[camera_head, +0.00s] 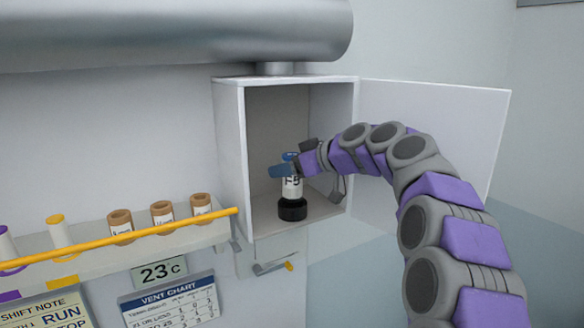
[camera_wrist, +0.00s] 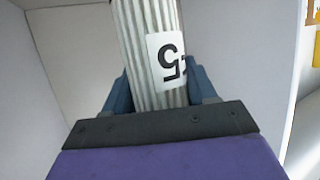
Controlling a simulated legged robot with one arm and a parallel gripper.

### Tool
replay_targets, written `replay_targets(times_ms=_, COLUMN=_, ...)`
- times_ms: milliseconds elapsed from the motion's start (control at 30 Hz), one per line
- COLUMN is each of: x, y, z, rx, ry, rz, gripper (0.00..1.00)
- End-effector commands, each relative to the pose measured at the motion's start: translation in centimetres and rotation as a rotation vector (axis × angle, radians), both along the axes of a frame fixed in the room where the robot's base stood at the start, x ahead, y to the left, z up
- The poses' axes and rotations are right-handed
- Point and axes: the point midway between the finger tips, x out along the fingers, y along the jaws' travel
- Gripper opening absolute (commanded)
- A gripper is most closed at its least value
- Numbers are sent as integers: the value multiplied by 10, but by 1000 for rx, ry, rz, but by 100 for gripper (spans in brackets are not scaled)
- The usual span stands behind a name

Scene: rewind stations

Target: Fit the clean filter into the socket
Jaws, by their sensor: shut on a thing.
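My gripper (camera_head: 285,168) is inside the open white cabinet (camera_head: 229,150), its blue fingers shut on the filter (camera_head: 292,188). The filter is a whitish, ribbed cylinder with a white label; in the wrist view the filter (camera_wrist: 148,45) stands between the two blue fingers, with an upside-down "5" on the label. In the head view the filter looks upright, directly above the black round socket (camera_head: 292,209) on the cabinet floor. Its lower end meets or nearly meets the socket; I cannot tell whether it is seated. The fingers hide part of its top.
The cabinet door (camera_head: 435,125) stands open to the right, behind my arm. A shelf (camera_head: 140,247) at left holds several capped containers behind a yellow rail (camera_head: 120,240). A large grey pipe (camera_head: 170,30) runs above. A small latch (camera_head: 275,267) sits below the cabinet.

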Motion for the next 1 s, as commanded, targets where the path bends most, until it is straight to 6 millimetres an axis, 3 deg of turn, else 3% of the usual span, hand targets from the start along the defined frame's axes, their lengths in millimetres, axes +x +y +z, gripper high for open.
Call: replay_targets(times_ms=1000, x=-2, y=6, z=0, rx=-3, ry=-2, rz=0, gripper=24)
